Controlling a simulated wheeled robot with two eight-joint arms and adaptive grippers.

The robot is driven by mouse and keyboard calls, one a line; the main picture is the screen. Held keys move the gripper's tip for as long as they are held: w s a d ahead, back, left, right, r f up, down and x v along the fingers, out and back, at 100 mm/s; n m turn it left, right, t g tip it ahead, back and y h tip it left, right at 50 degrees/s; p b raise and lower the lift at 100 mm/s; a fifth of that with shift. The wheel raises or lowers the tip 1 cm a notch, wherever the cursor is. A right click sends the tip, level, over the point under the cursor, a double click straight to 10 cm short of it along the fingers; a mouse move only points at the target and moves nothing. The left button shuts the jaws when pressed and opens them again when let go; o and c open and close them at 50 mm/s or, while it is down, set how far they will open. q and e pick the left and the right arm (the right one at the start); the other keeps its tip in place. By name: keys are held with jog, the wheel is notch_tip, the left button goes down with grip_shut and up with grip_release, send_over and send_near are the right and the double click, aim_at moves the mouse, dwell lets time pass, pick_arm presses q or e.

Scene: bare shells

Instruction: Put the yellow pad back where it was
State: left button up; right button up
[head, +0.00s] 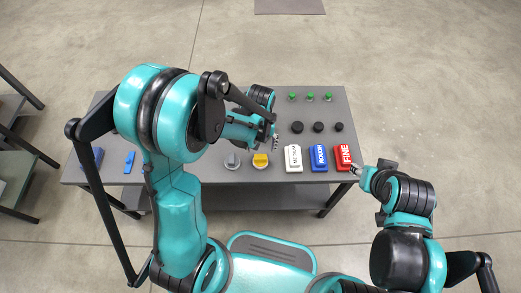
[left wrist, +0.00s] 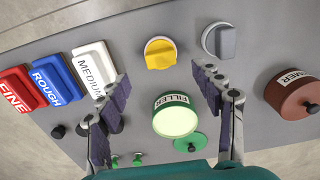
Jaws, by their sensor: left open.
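The yellow pad (head: 260,160) sits near the table's front edge, right of a grey pad (head: 232,161). In the left wrist view the yellow pad (left wrist: 159,54) rests on a pale round base, beside the grey pad (left wrist: 219,40). My left gripper (head: 275,142) is over the table just behind the yellow pad. In the left wrist view its fingers (left wrist: 165,100) are spread wide, with nothing held between them. A green FILLER tin (left wrist: 177,115) shows between and below them. My right gripper (head: 356,170) is by the front right corner, near the red block; its opening is unclear.
White (head: 293,158), blue (head: 319,158) and red (head: 343,157) labelled blocks line the front edge. Black knobs (head: 318,127) and green pegs (head: 311,96) stand behind. A brown tin (left wrist: 294,94) and a green lid (left wrist: 190,143) are near the left gripper. My left arm hides mid-table.

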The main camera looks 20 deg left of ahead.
pick_arm(q)
jog(key=s+a+r+m+t, duration=0.1)
jog(key=s+r+t, duration=0.1)
jog(key=r, duration=0.4)
jog(key=s+a+r+m+t, duration=0.1)
jog(key=s+a+r+t, duration=0.1)
jog(key=s+r, duration=0.2)
jog(key=s+a+r+m+t, duration=0.1)
jog(key=s+r+t, duration=0.2)
jog(key=r, duration=0.5)
jog(key=shift+s+a+r+p, duration=0.35)
jog(key=shift+s+r+p, duration=0.05)
jog(key=shift+s, duration=0.15)
